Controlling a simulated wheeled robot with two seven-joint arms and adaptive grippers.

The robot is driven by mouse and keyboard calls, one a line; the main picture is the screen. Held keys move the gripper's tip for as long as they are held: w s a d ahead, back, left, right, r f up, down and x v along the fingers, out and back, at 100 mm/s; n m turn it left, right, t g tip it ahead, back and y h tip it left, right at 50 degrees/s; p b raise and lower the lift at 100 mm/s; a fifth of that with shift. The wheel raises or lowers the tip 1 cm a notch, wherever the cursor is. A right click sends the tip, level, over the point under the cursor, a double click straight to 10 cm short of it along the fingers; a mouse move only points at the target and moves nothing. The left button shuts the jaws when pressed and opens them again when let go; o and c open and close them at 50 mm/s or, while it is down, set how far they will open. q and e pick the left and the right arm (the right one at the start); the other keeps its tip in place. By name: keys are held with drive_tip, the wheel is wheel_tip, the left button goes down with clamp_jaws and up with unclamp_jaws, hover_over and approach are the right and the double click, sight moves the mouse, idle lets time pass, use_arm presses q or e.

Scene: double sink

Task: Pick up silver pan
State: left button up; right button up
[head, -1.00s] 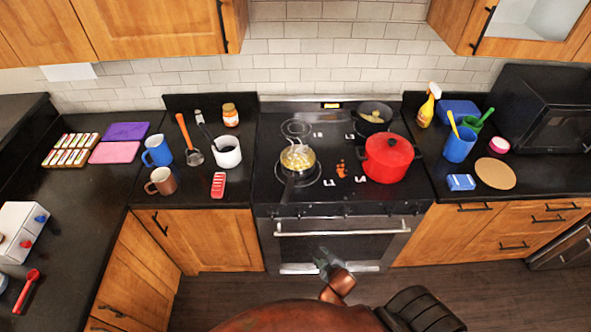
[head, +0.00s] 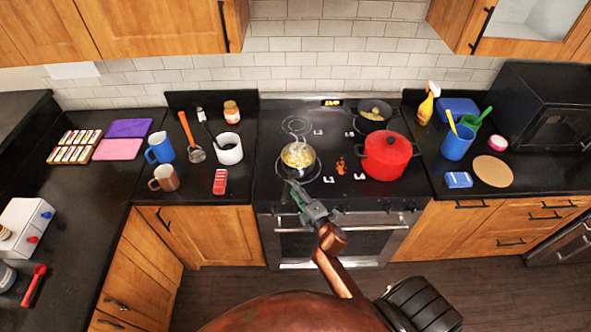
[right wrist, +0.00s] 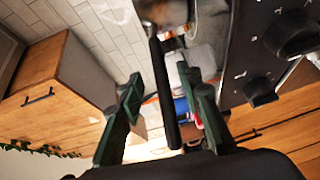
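The silver pan (head: 298,155) sits on the front left burner of the stove with yellowish food in it and steam above. Its dark handle points toward me. My right gripper (head: 302,192) is at the stove's front edge, by the handle. In the right wrist view the handle (right wrist: 164,85) runs between the two green fingers of my right gripper (right wrist: 163,90), with a gap on each side. The fingers are apart. The pan body (right wrist: 165,12) shows at the top there. My left gripper is not in view.
A red pot (head: 387,157) stands to the right of the pan, and a dark pan (head: 374,112) behind it.

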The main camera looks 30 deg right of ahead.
sight(294, 175)
drive_tip(key=w, duration=0.4)
drive_tip(key=shift+w+d+f+p, duration=0.15)
drive_tip(key=shift+d+f+p, duration=0.05)
drive_tip(key=shift+d+p, duration=0.1)
drive_tip(key=shift+c, duration=0.3)
clamp_jaws()
drive_tip(key=shift+r, duration=0.1)
idle(0.3)
